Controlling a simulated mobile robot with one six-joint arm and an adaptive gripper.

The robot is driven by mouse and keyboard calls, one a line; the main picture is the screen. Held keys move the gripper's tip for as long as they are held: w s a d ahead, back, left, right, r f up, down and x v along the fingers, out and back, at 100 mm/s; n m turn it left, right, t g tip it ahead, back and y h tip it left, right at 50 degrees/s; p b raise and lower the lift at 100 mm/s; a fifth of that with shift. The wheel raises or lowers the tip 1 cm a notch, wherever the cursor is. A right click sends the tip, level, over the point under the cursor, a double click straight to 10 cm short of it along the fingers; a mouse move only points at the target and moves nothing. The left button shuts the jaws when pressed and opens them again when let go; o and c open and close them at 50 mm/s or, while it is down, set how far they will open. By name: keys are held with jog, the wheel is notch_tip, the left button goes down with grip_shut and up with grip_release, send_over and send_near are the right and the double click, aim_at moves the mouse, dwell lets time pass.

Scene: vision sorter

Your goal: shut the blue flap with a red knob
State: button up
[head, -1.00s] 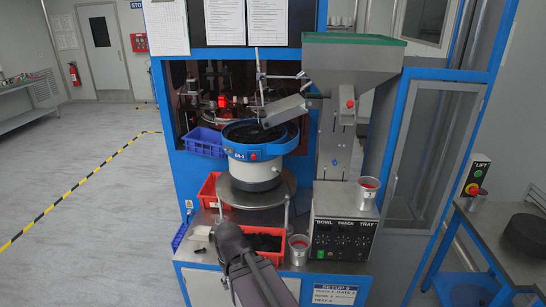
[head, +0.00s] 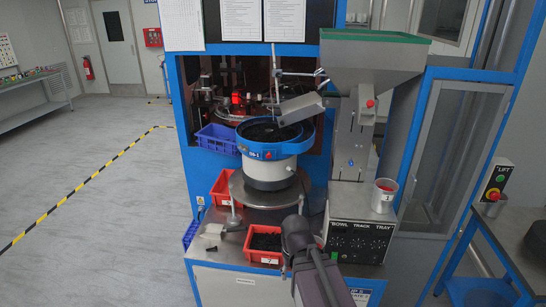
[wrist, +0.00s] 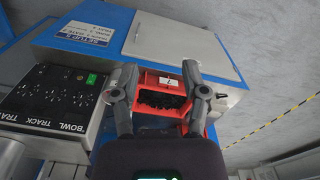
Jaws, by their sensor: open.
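The blue-rimmed feeder bowl (head: 297,143) stands on a round metal plate in the head view. A small red knob (head: 270,157) shows on the front of its blue band, beside a label. I cannot tell which part of the band is the flap or how far open it stands. My gripper (wrist: 156,72) is open and empty in the wrist view, its two fingers spread with a red bin beyond them. In the head view my arm reaches up from the bottom, to the right of the red bin and below the bowl. The bowl is not in the wrist view.
The red bin (head: 248,254) of dark parts sits on the bench front; it also shows in the wrist view (wrist: 163,82). The control box (head: 361,228) stands right, with a metal cup (head: 384,196) on top. A grey hopper (head: 372,60) rises above. Open floor lies left.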

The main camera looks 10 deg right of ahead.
jog(key=shift+w+d+f, duration=0.1)
jog(key=shift+d, duration=0.1)
jog(key=shift+o, duration=0.7)
jog(key=w+a+n+t+y+b, duration=0.3)
jog(key=w+t+b, duration=0.6)
jog(key=w, duration=1.3)
jog(key=w+d+r+m+t+h+b, duration=0.1)
jog(key=w+r+t+h+b, duration=0.5)
jog(key=w+r+t, duration=0.4)
jog(key=shift+w+d+t+b, duration=0.3)
jog(key=shift+w+d+t, duration=0.1)
jog(key=shift+t, duration=1.2)
